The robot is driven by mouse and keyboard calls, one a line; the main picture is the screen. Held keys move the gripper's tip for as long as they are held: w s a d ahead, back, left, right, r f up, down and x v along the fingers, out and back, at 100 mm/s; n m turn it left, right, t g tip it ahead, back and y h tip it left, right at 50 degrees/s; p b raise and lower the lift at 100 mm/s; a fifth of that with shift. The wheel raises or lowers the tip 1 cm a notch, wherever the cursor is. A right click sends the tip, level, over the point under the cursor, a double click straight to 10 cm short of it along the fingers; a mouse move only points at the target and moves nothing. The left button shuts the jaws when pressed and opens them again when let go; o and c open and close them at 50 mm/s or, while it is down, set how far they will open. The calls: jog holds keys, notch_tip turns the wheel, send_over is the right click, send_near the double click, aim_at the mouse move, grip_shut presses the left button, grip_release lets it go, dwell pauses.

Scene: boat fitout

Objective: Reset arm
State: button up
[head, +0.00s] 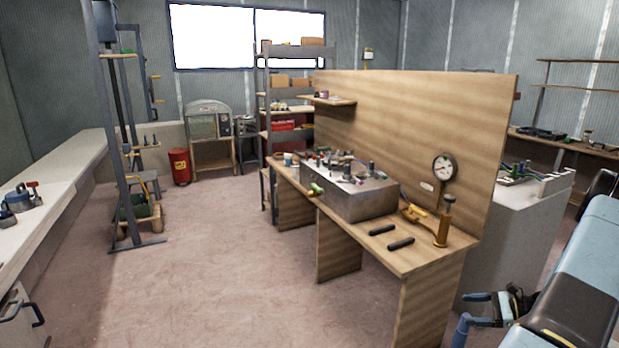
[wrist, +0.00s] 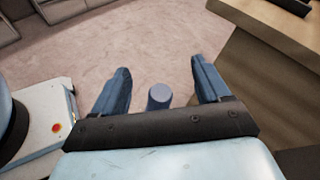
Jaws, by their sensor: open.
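My gripper (wrist: 161,92) is open in the wrist view, its two blue fingers apart. A round blue-grey peg-like part sits between the fingers at the palm, and I cannot tell whether it belongs to the gripper. My light blue arm comes in from the right edge.
The workbench carries a grey metal box (head: 350,200), two black bars (head: 400,243), a brass pump-like tool (head: 443,225) and a gauge (head: 444,168). A grey cabinet (head: 500,240) stands behind it. A white counter (head: 60,180) runs along the left. The floor (head: 230,270) between is clear.

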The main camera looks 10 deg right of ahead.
jog(key=a+r+n+g+h, duration=0.2)
jog(key=a+r+n, duration=0.2)
jog(key=a+r, duration=0.45)
jog(key=a+r+n+g+h, duration=0.25)
jog(key=a+r, duration=0.35)
jog(key=r, duration=0.6)
jog(key=a+r+n+g+h, duration=0.1)
jog(key=a+r+n+g, duration=0.1)
jog(key=a+r+n, duration=0.6)
jog(key=s+a+r+n+t+h, duration=0.2)
jog(key=s+a+r, duration=0.5)
jog(key=s, duration=0.4)
jog(key=s+a+r+n+t+h, duration=0.3)
jog(key=s+a+r, duration=0.4)
jog(key=s+r, duration=0.3)
jog(key=shift+s+n+h, duration=0.5)
jog(key=shift+n+h, duration=0.15)
jog(key=shift+h, duration=0.2)
